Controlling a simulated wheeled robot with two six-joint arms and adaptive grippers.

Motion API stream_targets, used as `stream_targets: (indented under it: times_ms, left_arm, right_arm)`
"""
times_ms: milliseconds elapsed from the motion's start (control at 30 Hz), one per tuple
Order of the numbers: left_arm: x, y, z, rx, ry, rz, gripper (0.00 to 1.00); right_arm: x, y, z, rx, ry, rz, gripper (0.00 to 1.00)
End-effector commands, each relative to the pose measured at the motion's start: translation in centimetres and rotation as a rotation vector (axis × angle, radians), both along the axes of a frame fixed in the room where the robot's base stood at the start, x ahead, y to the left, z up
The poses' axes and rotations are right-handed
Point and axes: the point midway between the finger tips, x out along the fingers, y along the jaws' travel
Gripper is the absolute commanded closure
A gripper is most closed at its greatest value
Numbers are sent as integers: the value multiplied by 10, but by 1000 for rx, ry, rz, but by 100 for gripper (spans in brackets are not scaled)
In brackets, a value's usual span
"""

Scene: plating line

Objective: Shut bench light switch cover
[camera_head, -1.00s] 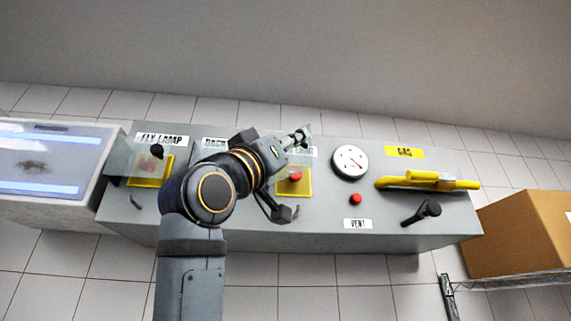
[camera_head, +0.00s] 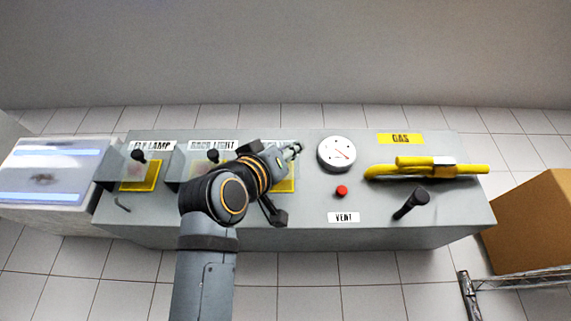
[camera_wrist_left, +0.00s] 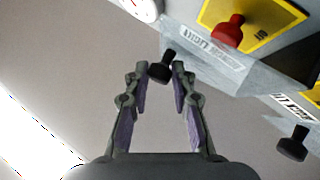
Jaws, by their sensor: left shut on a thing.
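The bench light switch is a red knob (camera_wrist_left: 228,33) on a yellow plate (camera_wrist_left: 262,20) in the left wrist view, beside a partly readable white label (camera_wrist_left: 211,50). A pale see-through cover (camera_wrist_left: 185,35) shows beside the label, with a black knob (camera_wrist_left: 160,70) at its edge. I cannot tell the cover's exact angle. My left gripper (camera_wrist_left: 158,72) is shut on this black knob. In the head view my left gripper (camera_head: 293,152) is over the bench's middle, and the arm hides the cover and red switch; part of the yellow plate (camera_head: 286,184) shows. My right gripper is not in view.
Left of my arm are the back light cover's black knob (camera_head: 213,156) and the fly lamp cover's black knob (camera_head: 138,155). To the right are a gauge (camera_head: 337,153), a red button (camera_head: 341,191), a yellow gas handle (camera_head: 425,168) and a black lever (camera_head: 411,204).

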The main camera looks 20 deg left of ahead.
Motion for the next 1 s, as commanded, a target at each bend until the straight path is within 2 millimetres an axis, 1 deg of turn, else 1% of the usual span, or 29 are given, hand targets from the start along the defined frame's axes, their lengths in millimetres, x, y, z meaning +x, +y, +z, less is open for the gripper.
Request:
stream_targets:
  times_ms: [400,833,867,1000]
  left_arm:
    - [3,-1,-2,0,8,-9,100]
    - [5,-1,-3,0,13,-9,100]
    - [5,-1,-3,0,13,-9,75]
    - [5,-1,-3,1,12,-8,56]
  right_arm:
    - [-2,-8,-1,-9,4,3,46]
    - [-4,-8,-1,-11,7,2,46]
    - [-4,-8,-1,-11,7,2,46]
    - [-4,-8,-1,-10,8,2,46]
